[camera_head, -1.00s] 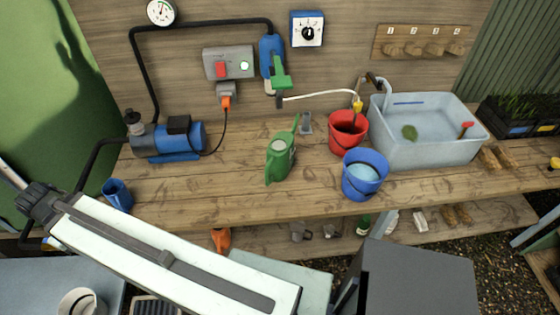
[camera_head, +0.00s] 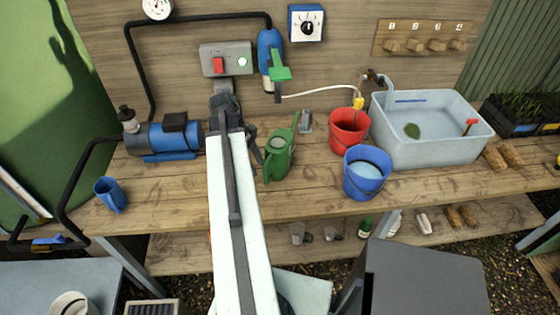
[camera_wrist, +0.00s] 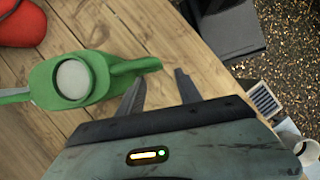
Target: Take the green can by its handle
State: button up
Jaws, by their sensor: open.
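The green can (camera_head: 278,160) is a watering can standing upright on the wooden bench, left of the red bucket. In the wrist view the can (camera_wrist: 92,64) is on the left, with its round pale opening facing up. Its handle (camera_wrist: 135,66) reaches right, its end just beyond my fingertips. My gripper (camera_wrist: 159,78) is open and empty, with its two dark fingers spread. It appears close to the handle, but I cannot tell the height between them. In the head view my arm ends just left of the can and partly hides the gripper.
A red bucket (camera_head: 348,131) and a blue bucket (camera_head: 365,174) stand right of the can, with a grey basin (camera_head: 440,148) beyond. A blue pump (camera_head: 170,138) and a blue cup (camera_head: 110,194) are on the left. The bench front is largely clear.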

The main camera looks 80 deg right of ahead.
aim_at(264, 177)
jog(key=b+x, duration=0.5)
jog(key=x, duration=0.2)
jog(key=shift+s+d, duration=0.1)
jog(key=shift+r, duration=0.2)
grip_shut()
dwell(1.0)
